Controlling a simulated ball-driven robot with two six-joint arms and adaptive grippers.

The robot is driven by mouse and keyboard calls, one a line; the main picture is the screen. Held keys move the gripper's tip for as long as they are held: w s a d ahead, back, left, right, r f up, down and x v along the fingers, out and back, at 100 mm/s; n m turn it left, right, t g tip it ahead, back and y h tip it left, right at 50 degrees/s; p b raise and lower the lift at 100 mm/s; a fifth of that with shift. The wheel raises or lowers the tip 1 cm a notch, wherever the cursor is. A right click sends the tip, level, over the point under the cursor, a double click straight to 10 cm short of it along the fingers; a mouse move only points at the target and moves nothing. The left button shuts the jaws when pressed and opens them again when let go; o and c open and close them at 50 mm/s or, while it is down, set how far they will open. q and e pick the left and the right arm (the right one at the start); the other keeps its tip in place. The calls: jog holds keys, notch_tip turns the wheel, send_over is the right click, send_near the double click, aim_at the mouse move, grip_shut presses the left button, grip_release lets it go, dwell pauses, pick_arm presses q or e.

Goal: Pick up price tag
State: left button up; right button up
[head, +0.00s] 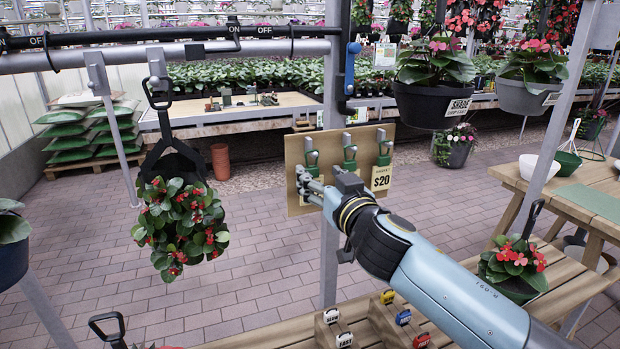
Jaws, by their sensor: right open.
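A tan board (295,150) is fixed to the grey post. Several hooks with green clips hang along its top. A cream price tag (381,178) reading "$20" is on the board's right side, under the right clip (384,152). The middle clip (349,158) hangs above my gripper. My right gripper (303,181) is open in front of the board's left part, just below the left clip (312,163). It is left of the "$20" tag and apart from it. Whether the fingers touch anything there I cannot tell. My left gripper is out of view.
A basket of red flowers (185,220) hangs at the left. A wooden bench (285,335) with small coloured labelled pieces (403,317) is below. A wooden table (570,205) stands at the right. The brick floor between is clear.

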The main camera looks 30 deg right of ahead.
aim_at(313, 169)
jog(key=p+x, duration=0.1)
jog(key=x, duration=0.4)
jog(key=shift+w+d+f, duration=0.1)
jog(key=shift+w+d, duration=0.05)
jog(key=shift+w, duration=0.1)
jog(key=shift+s, duration=0.1)
jog(key=c, duration=1)
